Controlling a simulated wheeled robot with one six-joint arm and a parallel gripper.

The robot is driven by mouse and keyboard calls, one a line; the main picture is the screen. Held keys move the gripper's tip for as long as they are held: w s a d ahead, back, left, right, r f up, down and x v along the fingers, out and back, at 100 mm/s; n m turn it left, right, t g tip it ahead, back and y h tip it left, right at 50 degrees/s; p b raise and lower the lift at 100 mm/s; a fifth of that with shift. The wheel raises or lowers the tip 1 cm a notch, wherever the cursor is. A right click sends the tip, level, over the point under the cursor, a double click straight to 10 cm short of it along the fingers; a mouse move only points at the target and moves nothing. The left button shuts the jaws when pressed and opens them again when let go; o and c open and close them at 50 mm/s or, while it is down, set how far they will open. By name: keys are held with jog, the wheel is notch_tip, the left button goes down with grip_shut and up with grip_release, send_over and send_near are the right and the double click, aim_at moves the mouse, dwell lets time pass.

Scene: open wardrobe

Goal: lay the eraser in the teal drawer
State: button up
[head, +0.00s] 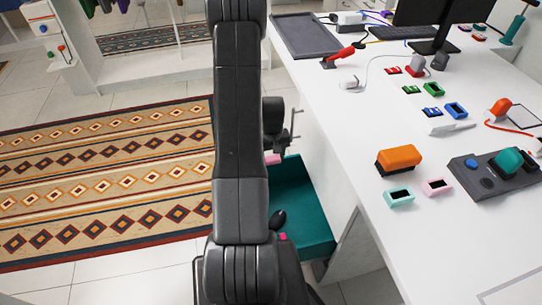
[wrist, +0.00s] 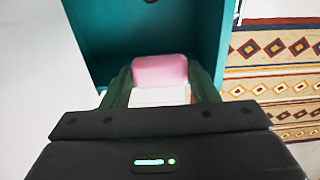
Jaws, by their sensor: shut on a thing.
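The eraser (wrist: 160,72) is a pink and white block. My gripper (wrist: 160,88) is shut on it, with one dark finger on each side in the wrist view. The teal drawer (wrist: 210,18) stands open behind and below the eraser in that view. In the head view the teal drawer (head: 306,222) is pulled out below the desk, partly hidden by my arm. A small pink part of the eraser (head: 272,159) shows beside my arm, near the drawer's far end. How high the eraser is above the drawer floor is hard to tell.
In the head view a dark rounded thing (head: 277,219) appears in the near part of the drawer, partly hidden. The white desk (head: 360,130) on the right holds an orange block (head: 399,158), several coloured small items and a monitor. A patterned rug (head: 110,185) lies left.

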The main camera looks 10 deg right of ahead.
notch_tip(320, 180, down, 28)
jog(key=b, duration=1.8)
jog(key=shift+f, duration=0.25)
jog(key=o, duration=1)
jog(key=shift+o, duration=0.2)
jog(key=shift+r, duration=0.1)
notch_tip(320, 180, up, 14)
jog(key=p, duration=0.3)
jog(key=shift+f, duration=0.25)
